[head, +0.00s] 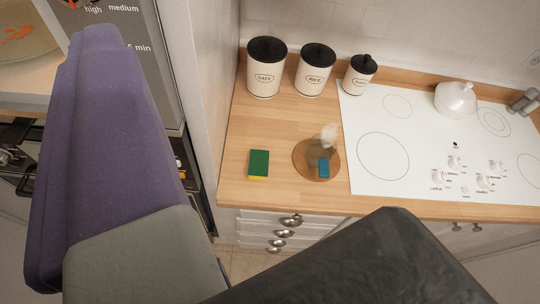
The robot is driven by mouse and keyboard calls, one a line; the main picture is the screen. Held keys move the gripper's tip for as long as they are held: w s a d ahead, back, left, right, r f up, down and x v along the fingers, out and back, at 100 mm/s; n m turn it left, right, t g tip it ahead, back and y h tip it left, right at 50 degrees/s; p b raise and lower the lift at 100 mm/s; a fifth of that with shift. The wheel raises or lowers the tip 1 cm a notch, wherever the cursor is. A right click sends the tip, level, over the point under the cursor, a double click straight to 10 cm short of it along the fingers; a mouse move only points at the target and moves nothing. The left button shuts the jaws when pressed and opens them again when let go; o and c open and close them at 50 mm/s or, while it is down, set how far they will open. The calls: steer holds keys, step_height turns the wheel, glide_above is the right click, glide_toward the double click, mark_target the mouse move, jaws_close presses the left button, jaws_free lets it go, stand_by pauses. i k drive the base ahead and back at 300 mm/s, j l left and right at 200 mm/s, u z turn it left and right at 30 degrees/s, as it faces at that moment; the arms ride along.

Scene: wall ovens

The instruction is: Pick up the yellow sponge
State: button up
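The yellow sponge (259,164) lies flat on the wooden countertop in the head view, left of a round wooden board. Its top is dark green, and a yellow layer shows along its near edge. Nothing covers it, and it sits a little back from the counter's front edge. Purple, grey and black parts that look like my own arm fill the left and lower foreground. My gripper's fingers do not show, so I cannot see their place relative to the sponge.
The round board (302,158) holds a blue item (323,168) and a blurry glass-like object. Canisters (266,68) stand behind on the counter (236,186). A white cooktop (420,180) with a white kettle (455,100) is at right. Counter around the sponge is clear.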

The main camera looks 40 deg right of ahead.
mark_target(258, 168)
steer(key=i+z, duration=0.15)
steer(key=z, duration=0.25)
steer(key=i+j+z, duration=0.1)
steer(key=z, duration=0.25)
steer(key=i+j+z, duration=0.15)
steer(key=z, duration=0.25)
steer(key=j+z, duration=0.35)
steer(key=i+j, duration=0.15)
steer(key=i, duration=0.2)
steer(key=i+j, duration=0.1)
steer(key=i, duration=0.25)
